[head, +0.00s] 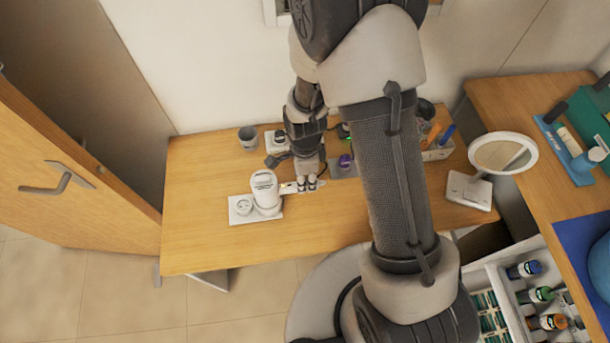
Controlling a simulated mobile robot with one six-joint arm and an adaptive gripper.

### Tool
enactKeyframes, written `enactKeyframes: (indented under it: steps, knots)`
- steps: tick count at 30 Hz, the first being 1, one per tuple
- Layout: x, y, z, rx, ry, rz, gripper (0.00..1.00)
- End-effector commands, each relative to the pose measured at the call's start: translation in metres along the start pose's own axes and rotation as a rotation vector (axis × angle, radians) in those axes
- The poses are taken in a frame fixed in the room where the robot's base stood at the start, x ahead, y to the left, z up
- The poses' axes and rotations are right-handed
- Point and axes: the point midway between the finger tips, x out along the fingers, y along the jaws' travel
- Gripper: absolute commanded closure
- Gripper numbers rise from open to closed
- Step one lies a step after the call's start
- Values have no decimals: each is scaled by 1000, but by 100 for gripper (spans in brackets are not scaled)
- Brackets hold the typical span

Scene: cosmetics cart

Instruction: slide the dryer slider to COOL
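A white appliance (264,186) with a rounded body, which looks like the dryer, stands on a white base plate (240,218) on the wooden table. A flat white part (288,188) reaches from its right side toward my gripper. My gripper (307,185) points down at the right end of this part, very close to it or touching it; I cannot tell which. The fingertips look close together, but their gap and anything between them are too small to make out. The slider and its COOL mark cannot be made out.
A grey cup (248,138) and a small white-based device (276,141) stand behind. A purple item (345,161) lies right of my gripper. A round mirror (503,152) stands at the table's right end. The table's front left (195,245) is clear. My arm hides the table's middle right.

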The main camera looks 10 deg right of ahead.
Motion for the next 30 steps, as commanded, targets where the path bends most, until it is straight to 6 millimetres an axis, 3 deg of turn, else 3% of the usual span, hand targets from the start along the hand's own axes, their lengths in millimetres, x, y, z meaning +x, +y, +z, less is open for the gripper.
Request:
enactKeyframes:
  steps: [10, 24, 30]
  knots:
    - [-9, -1, 0, 0, 0, -2, 63]
    - [-100, -1, 0, 0, -1, -4, 63]
    - [-118, 0, 0, 0, 0, -2, 63]
